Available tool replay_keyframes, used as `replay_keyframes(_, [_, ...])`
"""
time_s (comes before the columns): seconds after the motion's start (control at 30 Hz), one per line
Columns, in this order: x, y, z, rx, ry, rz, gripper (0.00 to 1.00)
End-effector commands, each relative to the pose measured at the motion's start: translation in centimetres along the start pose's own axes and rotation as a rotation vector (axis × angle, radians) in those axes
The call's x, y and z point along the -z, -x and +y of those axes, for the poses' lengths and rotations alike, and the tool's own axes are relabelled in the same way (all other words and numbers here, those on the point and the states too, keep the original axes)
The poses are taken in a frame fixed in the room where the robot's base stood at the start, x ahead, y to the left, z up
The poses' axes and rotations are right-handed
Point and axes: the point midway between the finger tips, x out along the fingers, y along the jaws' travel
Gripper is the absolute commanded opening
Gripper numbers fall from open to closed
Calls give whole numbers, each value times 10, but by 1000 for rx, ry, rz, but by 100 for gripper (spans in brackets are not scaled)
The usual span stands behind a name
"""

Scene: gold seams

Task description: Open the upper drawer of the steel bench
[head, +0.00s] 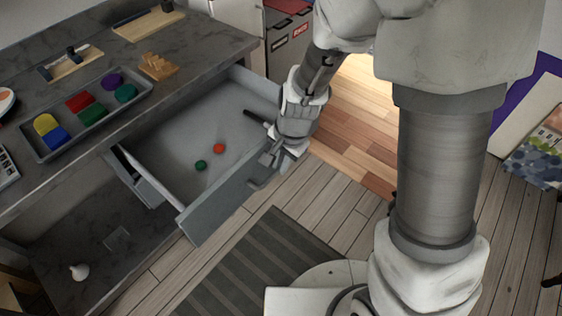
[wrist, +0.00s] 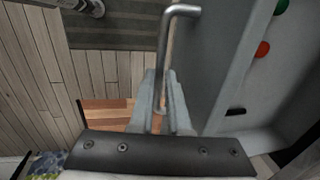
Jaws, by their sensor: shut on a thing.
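The upper drawer (head: 190,214) of the steel bench stands pulled well out, and its inside shows in the head view. A red round thing (head: 218,148) and a green round thing (head: 201,165) lie on its floor, with a dark bar-like thing near its right side. My gripper (head: 270,158) is at the drawer's front, toward its right end. In the wrist view my gripper (wrist: 162,103) is shut on the drawer's bar handle (wrist: 182,12), whose bent end sticks out past the fingers.
The bench top (head: 205,38) holds a tray (head: 48,156) of coloured pieces and several wooden items. A lower shelf (head: 85,250) below holds a small white object (head: 79,271). A striped mat (head: 255,265) lies on the wood floor in front of the drawer.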

Motion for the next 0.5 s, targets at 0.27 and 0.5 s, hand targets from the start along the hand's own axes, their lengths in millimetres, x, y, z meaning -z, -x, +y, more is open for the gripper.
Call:
replay_keyframes(0.27, [1,1,-1,2,-1,3,45])
replay_keyframes(0.5, [0,0,0,1,0,1,45])
